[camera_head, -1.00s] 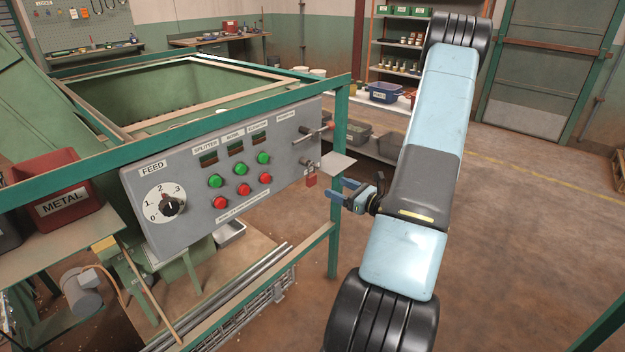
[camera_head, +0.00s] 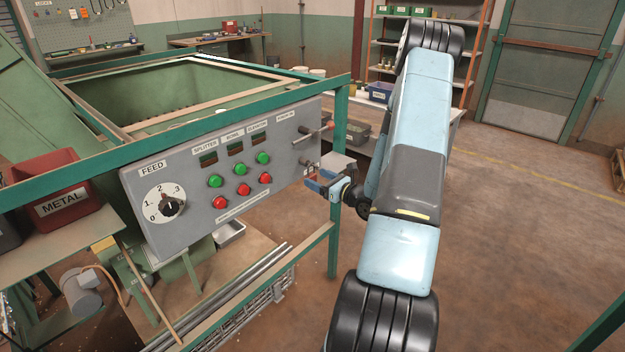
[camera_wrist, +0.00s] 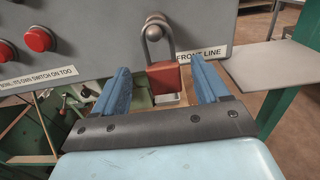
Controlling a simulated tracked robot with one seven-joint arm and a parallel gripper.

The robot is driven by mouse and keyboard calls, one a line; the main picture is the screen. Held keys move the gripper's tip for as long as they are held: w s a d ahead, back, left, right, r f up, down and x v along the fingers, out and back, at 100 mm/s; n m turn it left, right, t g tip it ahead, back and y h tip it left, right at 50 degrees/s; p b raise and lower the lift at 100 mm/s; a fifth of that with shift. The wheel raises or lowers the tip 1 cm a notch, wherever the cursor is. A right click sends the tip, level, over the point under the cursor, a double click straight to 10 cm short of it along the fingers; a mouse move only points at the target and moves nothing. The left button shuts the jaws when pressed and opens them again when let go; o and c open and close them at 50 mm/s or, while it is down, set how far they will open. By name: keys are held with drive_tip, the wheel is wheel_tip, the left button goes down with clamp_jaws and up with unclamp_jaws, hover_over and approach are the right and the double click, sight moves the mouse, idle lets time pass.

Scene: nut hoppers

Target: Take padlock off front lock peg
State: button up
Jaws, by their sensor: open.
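The red padlock (camera_wrist: 164,78) hangs by its grey shackle from the front lock peg (camera_wrist: 154,31) in the wrist view, above and beside a "FRONT LINE" label. My gripper (camera_wrist: 160,82) is open, with one blue finger on each side of the padlock body and a gap showing on both sides. In the head view my gripper (camera_head: 316,181) is at the lower right end of the grey control panel (camera_head: 225,170), and its fingers cover the padlock there.
A handle (camera_head: 318,132) sticks out of the panel above the peg. A green frame post (camera_head: 339,200) stands close to my gripper, with a pale flat plate (camera_head: 338,161) beside it. Red buttons (camera_wrist: 39,39) are at the left in the wrist view.

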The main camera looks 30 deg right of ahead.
sight(314, 176)
drive_tip(key=x, duration=0.4)
drive_tip(key=shift+w+d+f, duration=0.1)
drive_tip(key=shift+d, duration=0.05)
drive_tip(key=shift+c, duration=0.3)
drive_tip(key=c, duration=1)
